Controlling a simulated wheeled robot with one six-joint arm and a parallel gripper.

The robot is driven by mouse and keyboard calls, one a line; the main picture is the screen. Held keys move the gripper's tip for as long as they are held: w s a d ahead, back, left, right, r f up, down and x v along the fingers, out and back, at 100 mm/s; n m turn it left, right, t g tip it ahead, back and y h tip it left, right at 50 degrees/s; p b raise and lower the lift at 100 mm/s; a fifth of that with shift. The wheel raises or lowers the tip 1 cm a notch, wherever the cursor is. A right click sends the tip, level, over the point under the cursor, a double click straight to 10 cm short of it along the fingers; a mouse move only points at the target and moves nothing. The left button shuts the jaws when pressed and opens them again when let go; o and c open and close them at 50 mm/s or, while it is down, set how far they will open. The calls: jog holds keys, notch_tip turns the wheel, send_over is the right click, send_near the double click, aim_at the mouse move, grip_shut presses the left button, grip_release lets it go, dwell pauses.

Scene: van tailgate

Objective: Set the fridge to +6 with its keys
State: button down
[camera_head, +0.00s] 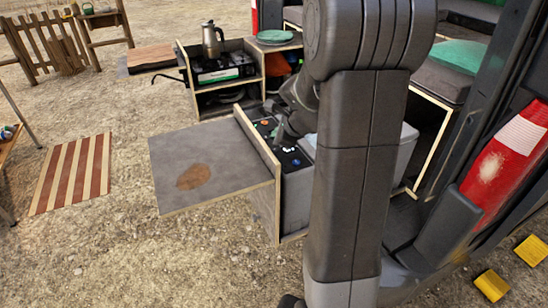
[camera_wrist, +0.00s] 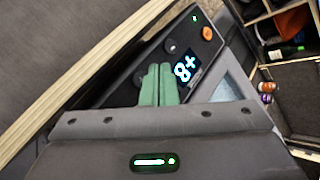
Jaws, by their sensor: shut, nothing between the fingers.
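The fridge (camera_head: 297,198) is a grey box in the pull-out behind the wooden front panel in the head view. Its dark control panel (camera_wrist: 215,48) fills the middle of the wrist view. The lit display (camera_wrist: 185,67) appears turned around and reads +8. A round dark key (camera_wrist: 170,46) and an orange key (camera_wrist: 207,33) are beside it. Another dark key (camera_wrist: 139,77) is partly hidden by the fingers. My gripper (camera_wrist: 159,67) is shut and empty, its green fingertips over the panel between the dark keys. I cannot tell whether they touch it.
A grey fold-out board (camera_head: 215,160) with a brown stain extends left of the fridge. A stove unit (camera_head: 222,70) with a kettle (camera_head: 212,40) stands behind. The van's red-and-white lamp (camera_head: 505,150) is at right. Open gravel lies front left.

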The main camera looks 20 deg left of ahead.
aim_at(277, 152)
jog(key=shift+f+b, duration=0.55)
jog(key=shift+f, duration=0.6)
dwell(1.1)
jog(key=shift+f, duration=0.4)
jog(key=shift+f+b, duration=0.4)
jog(key=shift+b, duration=0.15)
dwell(0.3)
dwell(0.3)
jog(key=shift+r+p, duration=0.8)
jog(key=shift+r, duration=0.05)
notch_tip(277, 152, up, 5)
jog(key=p, duration=0.5)
jog(key=shift+r, duration=0.1)
